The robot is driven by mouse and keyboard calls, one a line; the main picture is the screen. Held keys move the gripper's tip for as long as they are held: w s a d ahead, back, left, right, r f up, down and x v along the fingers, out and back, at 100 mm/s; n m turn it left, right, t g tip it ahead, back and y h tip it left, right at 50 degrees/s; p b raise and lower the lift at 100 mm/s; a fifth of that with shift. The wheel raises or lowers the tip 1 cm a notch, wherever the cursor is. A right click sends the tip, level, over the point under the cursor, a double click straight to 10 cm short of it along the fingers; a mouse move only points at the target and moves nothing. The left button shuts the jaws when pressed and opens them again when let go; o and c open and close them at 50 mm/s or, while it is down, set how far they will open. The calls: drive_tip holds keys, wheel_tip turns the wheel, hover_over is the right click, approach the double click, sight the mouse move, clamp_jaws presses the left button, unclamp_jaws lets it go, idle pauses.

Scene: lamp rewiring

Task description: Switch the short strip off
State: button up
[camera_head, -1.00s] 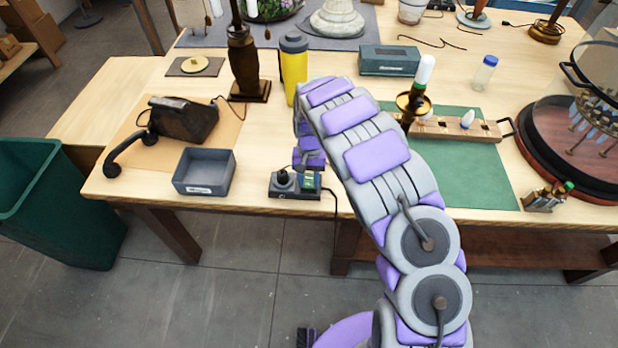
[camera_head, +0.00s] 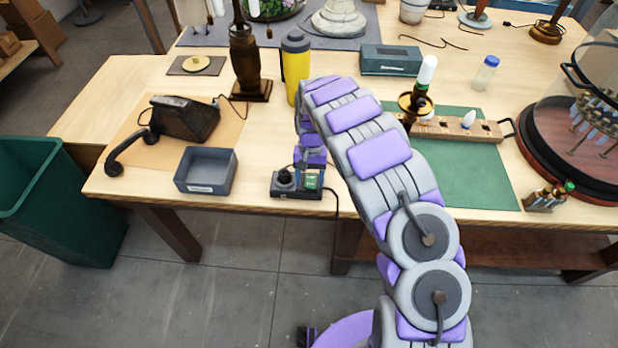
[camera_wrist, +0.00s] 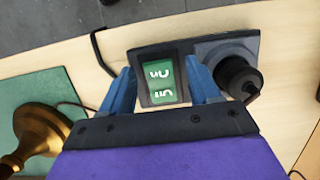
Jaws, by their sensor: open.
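The short strip (camera_head: 284,190) is a small dark block near the table's front edge. In the wrist view, the strip (camera_wrist: 203,48) has a green rocker switch (camera_wrist: 160,80) with white markings on one half. A round black plug (camera_wrist: 238,75) sits in its other half, with a cord leading off. My gripper (camera_wrist: 161,82) is open, with one blue finger on each side of the switch and nothing between them but the switch below. I cannot tell whether the fingertips touch the strip. In the head view my wrist hangs right over the switch end.
A grey open bin (camera_head: 206,187) stands left of the strip. A yellow bottle (camera_head: 295,68) and a dark lamp base (camera_head: 246,65) stand behind. A brass lamp part (camera_wrist: 42,125) is at left in the wrist view. The strip's black cord (camera_head: 336,205) drops over the edge.

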sight(312, 174)
drive_tip(key=p+v, duration=0.2)
drive_tip(key=v, duration=1.5)
drive_tip(key=shift+a, duration=0.2)
drive_tip(key=shift+w+r, duration=0.1)
drive_tip(key=shift+r, duration=0.05)
drive_tip(key=s+d+r+m, duration=0.1)
drive_tip(key=s+d+r, duration=0.55)
drive_tip(key=s, duration=0.25)
drive_tip(key=s+d+r, duration=0.6)
drive_tip(key=s+d, duration=0.1)
drive_tip(key=s, duration=0.1)
drive_tip(key=s+d+f, duration=0.1)
drive_tip(key=s, duration=1.2)
drive_tip(key=s+d+f+n+t+b, duration=0.1)
drive_tip(key=s+d+f, duration=0.1)
drive_tip(key=s, duration=1.1)
drive_tip(key=shift+s+b, duration=0.3)
drive_tip(key=shift+s, duration=0.05)
